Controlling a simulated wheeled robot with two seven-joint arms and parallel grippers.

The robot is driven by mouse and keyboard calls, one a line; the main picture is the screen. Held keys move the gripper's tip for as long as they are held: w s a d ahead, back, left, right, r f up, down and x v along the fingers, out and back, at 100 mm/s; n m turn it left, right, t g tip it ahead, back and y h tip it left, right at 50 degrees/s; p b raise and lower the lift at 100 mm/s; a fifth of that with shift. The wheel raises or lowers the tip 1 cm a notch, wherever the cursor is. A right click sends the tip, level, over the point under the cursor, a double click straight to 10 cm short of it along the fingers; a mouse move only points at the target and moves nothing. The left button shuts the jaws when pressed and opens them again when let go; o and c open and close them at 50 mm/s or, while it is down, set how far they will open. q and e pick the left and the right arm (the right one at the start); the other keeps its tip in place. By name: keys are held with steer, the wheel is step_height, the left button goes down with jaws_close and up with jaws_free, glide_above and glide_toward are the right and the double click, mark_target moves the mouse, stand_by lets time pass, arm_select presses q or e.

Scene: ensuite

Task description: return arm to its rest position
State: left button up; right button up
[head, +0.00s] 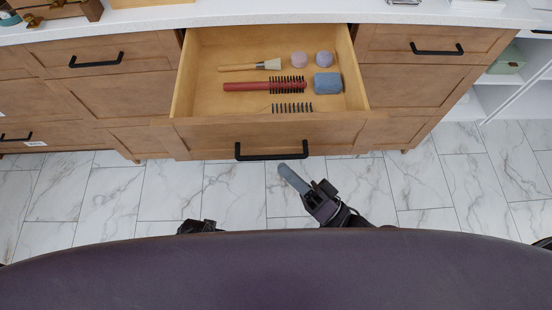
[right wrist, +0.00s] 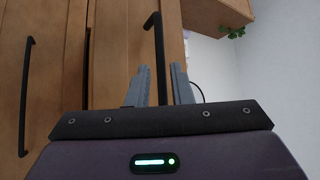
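My right gripper (head: 283,168) is in front of the open drawer, with its fingertips just short of the black drawer handle (head: 271,155). In the right wrist view its two grey fingers (right wrist: 160,68) are apart, with no object held. A black handle (right wrist: 153,50) shows in the gap beyond them; I cannot tell whether they touch it. Only a dark piece of what seems to be my left gripper (head: 199,226) shows at the lower middle of the head view, and its fingers are hidden.
The open drawer (head: 200,100) holds a red hairbrush (head: 255,87), a wooden-handled brush (head: 245,67), a black comb-like item (head: 291,107), a blue block (head: 327,83) and two round items. The counter (head: 330,14) is behind it. Marble floor (head: 110,195) is clear in front. Open shelves (head: 500,95) stand right.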

steer(key=v, duration=0.2)
steer(key=shift+s+d+f, duration=0.1)
steer(key=shift+s+d, duration=0.1)
steer(key=shift+d, duration=0.05)
stand_by(0.3)
